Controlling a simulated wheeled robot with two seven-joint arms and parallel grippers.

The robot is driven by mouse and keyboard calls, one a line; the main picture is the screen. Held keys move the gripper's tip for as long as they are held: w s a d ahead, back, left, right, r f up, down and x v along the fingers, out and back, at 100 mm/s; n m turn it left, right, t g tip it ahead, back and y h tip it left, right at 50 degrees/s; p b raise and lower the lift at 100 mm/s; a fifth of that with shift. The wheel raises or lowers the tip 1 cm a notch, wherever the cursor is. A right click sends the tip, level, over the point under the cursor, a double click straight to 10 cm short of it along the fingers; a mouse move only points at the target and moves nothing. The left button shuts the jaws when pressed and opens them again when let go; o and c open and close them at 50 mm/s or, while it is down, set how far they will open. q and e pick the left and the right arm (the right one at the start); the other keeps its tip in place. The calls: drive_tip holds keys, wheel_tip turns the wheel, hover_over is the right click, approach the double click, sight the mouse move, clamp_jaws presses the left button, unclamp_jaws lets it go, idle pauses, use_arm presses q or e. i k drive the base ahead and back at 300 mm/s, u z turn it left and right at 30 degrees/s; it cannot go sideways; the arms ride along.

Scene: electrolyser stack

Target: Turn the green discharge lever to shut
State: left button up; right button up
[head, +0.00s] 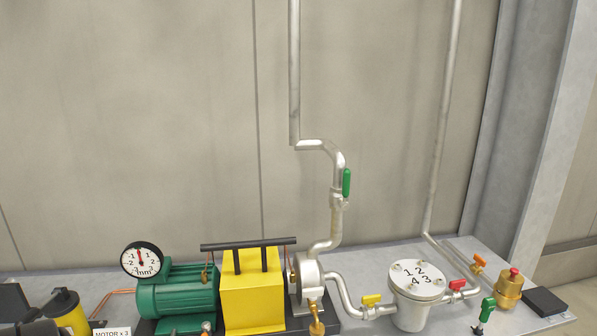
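The green discharge lever (346,182) is on a valve in the vertical pipe above the pump (306,278). The lever points straight up, in line with the pipe, on the right side of the valve body (337,198). Nothing touches it. Another, smaller green handle (487,309) stands at the bottom right on the bench. Neither of my grippers shows in the head view.
A green motor (178,295), yellow guard (252,298) and dial gauge (142,260) stand left of the pump. A white strainer pot (417,289), brass fitting (510,288) and black box (545,302) stand right. The wall around the lever is clear.

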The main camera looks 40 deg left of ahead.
sight(345, 204)
drive_tip(key=u, duration=1)
drive_tip(key=i, duration=0.9)
drive_tip(key=u, duration=0.7)
